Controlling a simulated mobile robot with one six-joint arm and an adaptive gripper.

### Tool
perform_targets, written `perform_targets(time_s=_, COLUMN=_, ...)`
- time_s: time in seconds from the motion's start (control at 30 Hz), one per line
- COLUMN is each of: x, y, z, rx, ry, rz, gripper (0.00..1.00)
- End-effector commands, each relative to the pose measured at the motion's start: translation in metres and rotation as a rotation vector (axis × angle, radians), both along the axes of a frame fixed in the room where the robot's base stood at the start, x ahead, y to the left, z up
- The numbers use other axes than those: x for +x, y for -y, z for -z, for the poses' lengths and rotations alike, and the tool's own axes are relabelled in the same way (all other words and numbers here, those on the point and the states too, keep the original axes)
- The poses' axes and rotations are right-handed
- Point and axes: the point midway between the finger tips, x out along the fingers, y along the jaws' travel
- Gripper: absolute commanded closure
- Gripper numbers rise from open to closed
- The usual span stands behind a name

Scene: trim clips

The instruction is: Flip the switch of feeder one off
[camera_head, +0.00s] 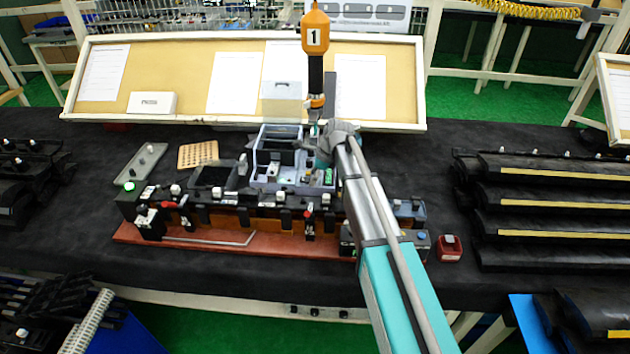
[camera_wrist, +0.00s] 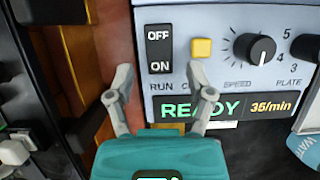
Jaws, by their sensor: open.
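I cannot tell which half is pressed in. It sits on a grey-blue feeder panel (camera_wrist: 222,76) above a lit green READY display (camera_wrist: 203,109). My gripper (camera_wrist: 160,80) is open and empty, its fingertips on either side of the switch's lower part. I cannot tell whether they touch the panel. In the head view my gripper (camera_head: 324,150) is at the right of the grey-blue feeder (camera_head: 262,160); the switch is not discernible there.
A yellow button (camera_wrist: 201,47) and a black speed knob (camera_wrist: 262,50) are right of the switch. An orange tool marked 1 (camera_head: 316,38) hangs above the feeder. A long fixture on a red-brown base (camera_head: 130,233) lies in front. Black trim parts (camera_head: 550,225) lie at right.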

Motion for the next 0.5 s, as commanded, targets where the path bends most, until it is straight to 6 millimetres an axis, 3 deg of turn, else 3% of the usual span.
perform_targets(time_s=0.4, x=0.0002, y=-0.0007, z=0.0026, rx=0.000, ry=0.001, rz=0.001, gripper=0.31)
perform_targets(time_s=0.43, x=0.0002, y=-0.0007, z=0.0025, rx=0.000, ry=0.001, rz=0.001, gripper=0.33)
perform_targets(time_s=0.5, x=0.0002, y=-0.0006, z=0.0026, rx=0.000, ry=0.001, rz=0.001, gripper=0.46)
